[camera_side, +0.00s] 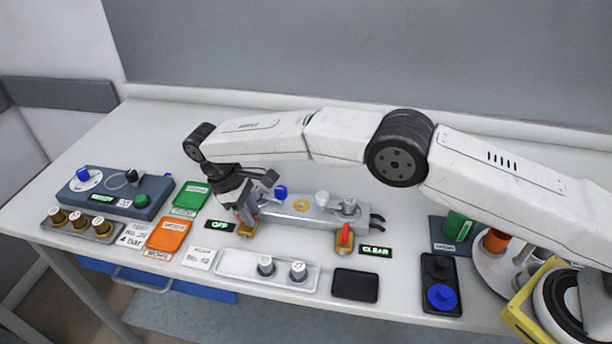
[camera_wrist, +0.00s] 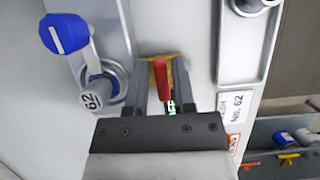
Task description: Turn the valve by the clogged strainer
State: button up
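A valve with a red lever (camera_wrist: 162,82) on a brass body (camera_side: 246,231) sits at the left front of the grey strainer unit (camera_side: 302,206). My gripper (camera_side: 246,214) is lowered over it. In the wrist view my fingers (camera_wrist: 161,95) stand either side of the lever, with gaps visible. A green-lit display (camera_side: 219,225) left of this valve seems to read "OFF"; the text is small. A second red-levered valve (camera_side: 345,238) stands at right beside a display (camera_side: 375,251) reading "CLEAR".
A white tray (camera_side: 233,263) with two grey caps lies in front. Green (camera_side: 191,196) and orange (camera_side: 168,234) trays and a blue-grey control box (camera_side: 116,190) are at left. A black pad (camera_side: 355,285) lies front right. A white card (camera_wrist: 236,106) reads No. 62.

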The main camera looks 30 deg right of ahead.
jog(key=shift+o, duration=0.9)
jog(key=shift+a+r, duration=0.1)
jog(key=shift+r, duration=0.05)
jog(key=shift+v, duration=1.05)
notch_tip(320, 180, up, 8)
jog(key=shift+f, duration=0.2)
jog(key=shift+w, duration=0.1)
